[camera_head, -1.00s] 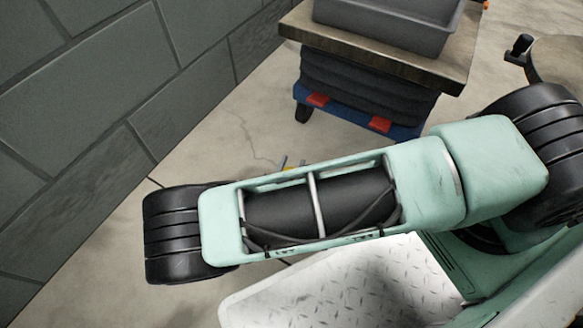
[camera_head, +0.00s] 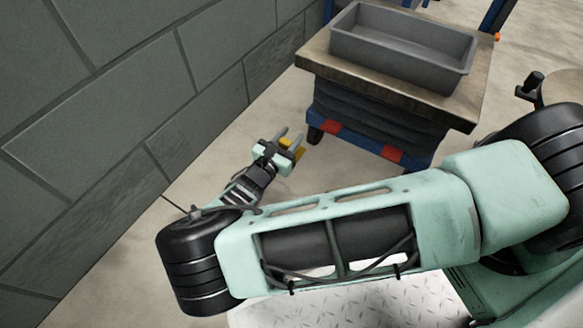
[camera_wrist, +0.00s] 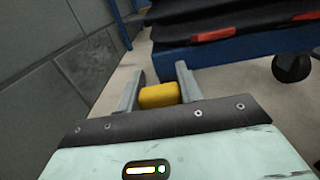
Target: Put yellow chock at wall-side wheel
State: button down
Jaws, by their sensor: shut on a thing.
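The yellow chock (camera_wrist: 160,95) is between the two grey fingers of my gripper (camera_wrist: 158,80), which is shut on it. In the head view my gripper (camera_head: 290,145) is low over the floor, left of the lift cart (camera_head: 375,145), with a strip of the chock showing. The cart has a blue base with red patches and black bellows. Its wall-side wheel (camera_head: 315,134) is black and sits under the near left corner, a short gap from my gripper. In the wrist view a black wheel (camera_wrist: 291,68) is ahead and right, apart from the chock.
A grey block wall (camera_head: 130,100) runs along the left. A grey bin (camera_head: 400,50) stands on the cart's wooden top (camera_head: 400,92), which overhangs the base. Bare concrete floor (camera_head: 215,165) lies between wall and cart. A blue upright (camera_wrist: 118,22) stands beyond.

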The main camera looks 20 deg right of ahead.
notch_tip(320, 180, down, 10)
jog(key=b, duration=0.6)
jog(key=shift+w+r, duration=0.1)
jog(key=shift+b, duration=0.35)
jog(key=c, duration=0.9)
grip_release()
